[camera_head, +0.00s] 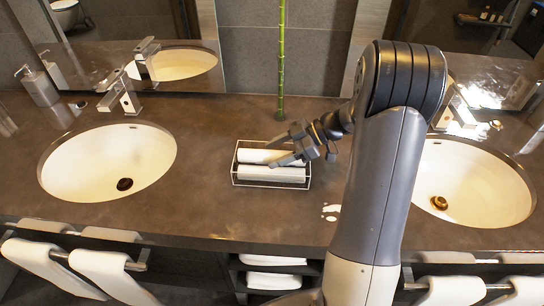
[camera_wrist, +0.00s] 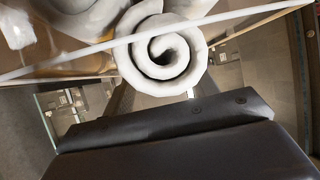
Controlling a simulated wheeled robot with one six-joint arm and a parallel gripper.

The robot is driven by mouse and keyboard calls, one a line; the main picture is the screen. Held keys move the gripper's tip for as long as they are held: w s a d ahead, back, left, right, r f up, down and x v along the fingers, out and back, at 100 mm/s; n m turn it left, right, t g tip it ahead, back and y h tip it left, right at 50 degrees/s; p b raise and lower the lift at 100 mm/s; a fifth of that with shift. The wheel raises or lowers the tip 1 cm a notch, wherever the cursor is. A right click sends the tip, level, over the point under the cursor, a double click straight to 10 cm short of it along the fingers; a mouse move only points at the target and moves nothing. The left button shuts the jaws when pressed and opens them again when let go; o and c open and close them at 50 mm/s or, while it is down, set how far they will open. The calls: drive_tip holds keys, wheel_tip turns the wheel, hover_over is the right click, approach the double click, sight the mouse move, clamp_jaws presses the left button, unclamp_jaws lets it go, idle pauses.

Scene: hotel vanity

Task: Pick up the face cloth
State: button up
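Two white rolled face cloths lie side by side in a white wire-rimmed tray (camera_head: 234,180) on the counter between the sinks. The rear roll (camera_head: 252,156) is partly covered by my gripper. The front roll (camera_head: 268,174) is mostly in plain view. My gripper (camera_head: 268,154) reaches in from the right over the tray, its two fingers spread apart. I cannot tell whether they touch a roll. In the wrist view, a roll's spiral end (camera_wrist: 165,52) is close up, with another roll (camera_wrist: 65,20) to its left and a thin tray rim crossing them.
Sinks lie left (camera_head: 108,165) and right (camera_head: 470,185), each with a faucet. A green bamboo stem (camera_head: 281,60) stands behind the tray, and a soap dispenser (camera_head: 38,86) at far left. Towels (camera_head: 105,270) hang along the front. The counter left of the tray is clear.

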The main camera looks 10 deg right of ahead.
drive_tip(key=c, duration=0.6)
